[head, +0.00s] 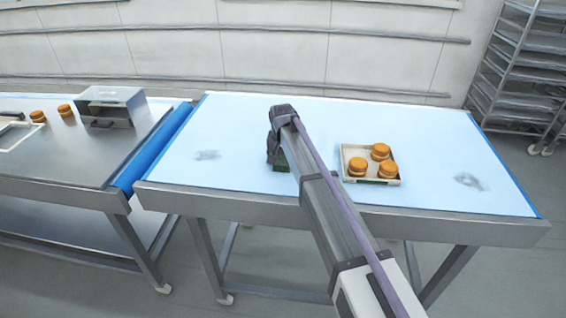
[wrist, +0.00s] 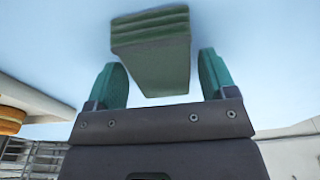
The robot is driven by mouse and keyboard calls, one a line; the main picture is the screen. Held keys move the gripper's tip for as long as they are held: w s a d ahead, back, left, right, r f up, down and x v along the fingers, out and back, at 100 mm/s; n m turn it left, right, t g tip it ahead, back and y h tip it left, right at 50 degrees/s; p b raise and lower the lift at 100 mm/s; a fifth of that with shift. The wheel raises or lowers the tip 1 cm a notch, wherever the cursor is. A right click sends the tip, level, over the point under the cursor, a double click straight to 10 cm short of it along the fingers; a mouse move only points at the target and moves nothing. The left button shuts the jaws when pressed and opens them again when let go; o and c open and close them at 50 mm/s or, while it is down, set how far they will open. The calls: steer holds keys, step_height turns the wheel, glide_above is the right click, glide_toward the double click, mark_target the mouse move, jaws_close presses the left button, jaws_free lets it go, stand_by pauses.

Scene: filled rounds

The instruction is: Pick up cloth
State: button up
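The cloth is a dark green folded stack (wrist: 150,45) in the wrist view, lying on the light blue table top (head: 240,125). In the head view a small part of the cloth (head: 281,164) shows beneath my gripper (head: 273,148), which hides the rest. In the wrist view the two teal fingers of my gripper (wrist: 161,72) stand on either side of the cloth, with a gap visible at each side. The gripper is open and not closed on it.
A shallow tray (head: 346,163) with three filled rounds (head: 380,151) stands right of my arm. Grey smudges (head: 207,155) mark the table. A steel table (head: 75,160) at left holds a metal box (head: 110,97) and more rounds. A rack (head: 515,75) stands at the back right.

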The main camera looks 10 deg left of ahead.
steer(key=c, duration=0.6)
steer(key=shift+c, duration=0.2)
